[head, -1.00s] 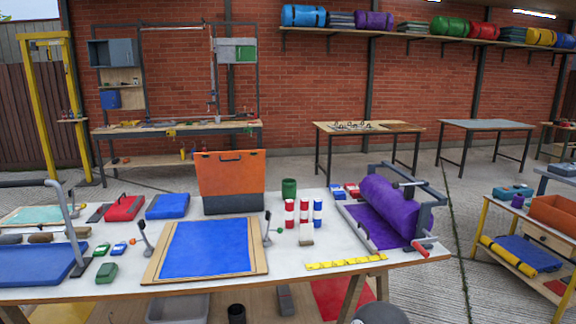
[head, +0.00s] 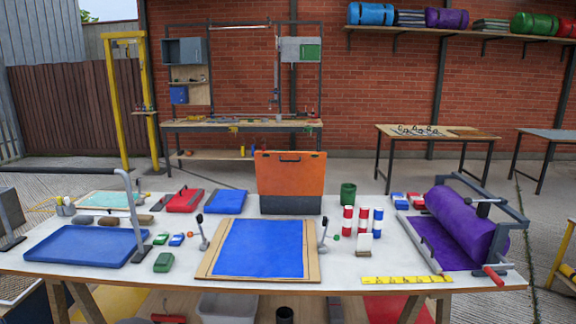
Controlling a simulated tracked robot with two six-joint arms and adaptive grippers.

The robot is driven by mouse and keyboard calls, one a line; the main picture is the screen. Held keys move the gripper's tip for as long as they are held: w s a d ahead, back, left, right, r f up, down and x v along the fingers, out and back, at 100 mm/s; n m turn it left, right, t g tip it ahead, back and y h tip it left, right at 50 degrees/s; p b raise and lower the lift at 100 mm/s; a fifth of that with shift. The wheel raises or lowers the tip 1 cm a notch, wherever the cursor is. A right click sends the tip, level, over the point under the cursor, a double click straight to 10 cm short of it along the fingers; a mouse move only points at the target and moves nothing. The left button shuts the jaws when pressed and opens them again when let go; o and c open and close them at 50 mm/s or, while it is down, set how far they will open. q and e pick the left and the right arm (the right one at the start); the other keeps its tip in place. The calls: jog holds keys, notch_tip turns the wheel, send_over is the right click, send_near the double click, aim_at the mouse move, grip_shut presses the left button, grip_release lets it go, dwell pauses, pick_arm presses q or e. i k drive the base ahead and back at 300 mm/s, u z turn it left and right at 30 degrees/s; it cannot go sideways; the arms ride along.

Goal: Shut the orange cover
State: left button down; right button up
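The orange cover (head: 290,174) stands upright and open at the back middle of the white table. It has a dark handle near its top edge and rises from a dark grey case (head: 291,205). The inside of the case is not visible from here. Neither of my grippers shows in the head view.
On the white table (head: 190,293), a blue sheet on a wooden board (head: 312,265) lies in front of the case. A purple roll in a frame (head: 465,219) stands right, a blue tray (head: 85,246) left. Red-white and blue-white cylinders and a green cup (head: 348,193) stand right of the case.

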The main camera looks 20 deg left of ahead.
aim_at(278, 173)
jog(key=u, duration=0.1)
jog(key=k, duration=0.3)
jog(key=z, duration=0.65)
jog(key=i, duration=1.4)
jog(key=u, duration=0.55)
